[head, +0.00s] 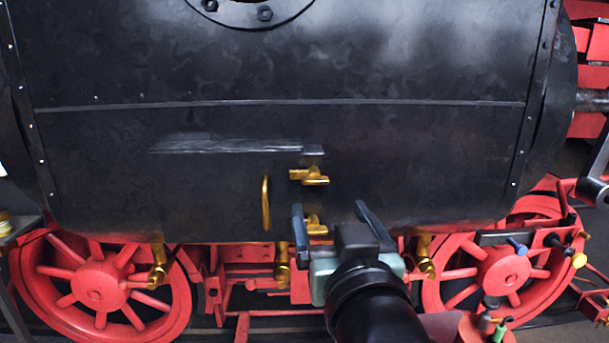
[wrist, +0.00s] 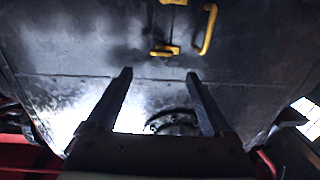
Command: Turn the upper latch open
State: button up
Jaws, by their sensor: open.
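The upper latch (head: 310,176) is a small brass piece on the dark cover, its bar lying roughly level; it also shows in the wrist view (wrist: 165,50), which looks upside down. A lower brass latch (head: 315,226) sits below it, partly hidden behind my gripper in the head view. A brass handle (head: 266,203) stands upright to the left of the latches. My gripper (head: 331,212) is open and empty, below and slightly right of the upper latch in the head view. In the wrist view, the latch appears just beyond the spread fingertips (wrist: 158,74), apart from them.
The dark curved cover (head: 420,150) is otherwise clear around the latches. Red spoked wheels (head: 98,285) stand below on both sides. Brass fittings (head: 157,268) hang along the cover's lower edge. Tools with coloured handles (head: 517,246) are at the right.

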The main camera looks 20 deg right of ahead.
aim_at(316, 182)
jog(key=p+x, duration=0.2)
jog(key=x, duration=0.7)
jog(key=shift+w+a+p, duration=0.1)
jog(key=shift+w+p, duration=0.15)
jog(key=shift+p, duration=0.1)
grip_shut()
